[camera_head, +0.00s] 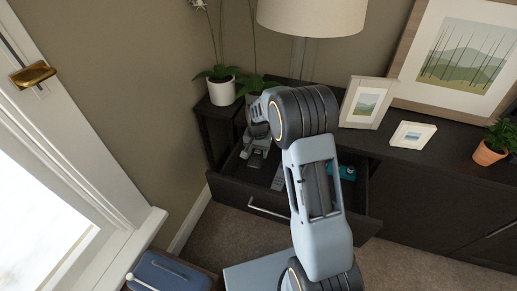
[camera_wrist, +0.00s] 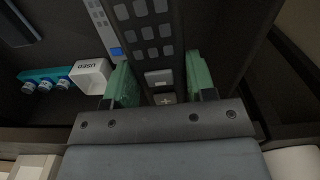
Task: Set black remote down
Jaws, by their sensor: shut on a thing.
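My gripper (camera_wrist: 161,82) is shut on the black remote (camera_wrist: 150,38), with its green finger pads on both sides of the remote's button-covered body. In the head view my gripper (camera_head: 247,150) is low inside the open dark drawer (camera_head: 232,191), near its left end. I cannot tell whether the remote touches the drawer floor. A light grey remote (camera_wrist: 101,24) lies just left of the held remote in the wrist view; it also shows in the head view (camera_head: 279,178).
A white box marked "USED" (camera_wrist: 90,76) and a teal holder with batteries (camera_wrist: 47,80) lie in the drawer. A dark object (camera_wrist: 17,25) lies farther left. Above, the cabinet holds a potted orchid (camera_head: 221,88), picture frames (camera_head: 366,102) and a small plant (camera_head: 490,150).

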